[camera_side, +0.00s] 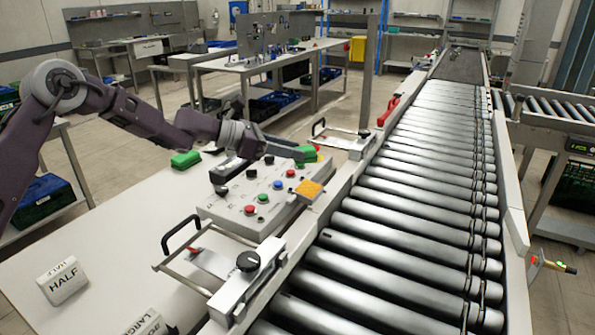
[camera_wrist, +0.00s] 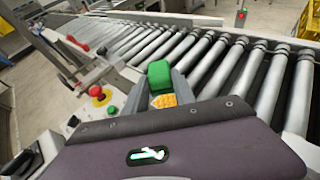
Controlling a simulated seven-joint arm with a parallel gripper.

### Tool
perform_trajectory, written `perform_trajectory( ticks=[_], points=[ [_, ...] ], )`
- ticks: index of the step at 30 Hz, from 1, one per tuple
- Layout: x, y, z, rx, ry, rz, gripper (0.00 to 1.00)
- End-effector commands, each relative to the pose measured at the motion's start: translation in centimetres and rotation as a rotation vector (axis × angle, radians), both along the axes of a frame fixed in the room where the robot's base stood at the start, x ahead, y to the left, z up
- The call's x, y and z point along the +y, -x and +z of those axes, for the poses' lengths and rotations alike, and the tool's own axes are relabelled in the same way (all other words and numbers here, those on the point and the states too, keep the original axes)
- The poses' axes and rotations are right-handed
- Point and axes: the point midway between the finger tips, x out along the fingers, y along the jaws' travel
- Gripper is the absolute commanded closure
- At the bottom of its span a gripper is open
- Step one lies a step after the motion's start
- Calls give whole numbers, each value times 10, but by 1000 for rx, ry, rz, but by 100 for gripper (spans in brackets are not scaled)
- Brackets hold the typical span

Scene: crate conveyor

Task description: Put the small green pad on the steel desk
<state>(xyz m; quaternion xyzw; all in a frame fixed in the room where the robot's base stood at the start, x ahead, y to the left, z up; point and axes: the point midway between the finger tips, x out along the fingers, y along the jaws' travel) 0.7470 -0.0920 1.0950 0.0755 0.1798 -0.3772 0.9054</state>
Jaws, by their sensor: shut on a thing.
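My gripper (camera_side: 300,152) is shut on a small green pad (camera_side: 309,154), held above the far end of the push-button control box (camera_side: 245,212). In the wrist view the green pad (camera_wrist: 159,75) sits between the fingertips (camera_wrist: 162,88). Part of it is hidden by the fingers in the side view. Another green block (camera_side: 186,159) lies on the pale flat desk (camera_side: 130,215), left of my gripper. I cannot tell for sure whether this desk is the steel one.
A yellow-orange pad (camera_side: 308,190) is at the control box's right edge. The roller conveyor (camera_side: 400,215) runs along the right. A white block marked HALF (camera_side: 62,281) lies at the desk's lower left. Metal handle brackets (camera_side: 205,262) border the conveyor. The desk's middle is clear.

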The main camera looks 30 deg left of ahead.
Motion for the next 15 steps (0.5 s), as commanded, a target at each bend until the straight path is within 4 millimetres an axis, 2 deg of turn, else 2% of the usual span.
perform_trajectory(
  ticks=[5, 8, 11, 15],
  points=[
    [0, 0, 0, 0, 0, 1, 100],
    [10, -4, -2, 0, 0, 23, 100],
    [37, -15, -6, 2, 3, 84, 100],
    [98, -33, -16, 3, 5, 217, 100]
  ],
)
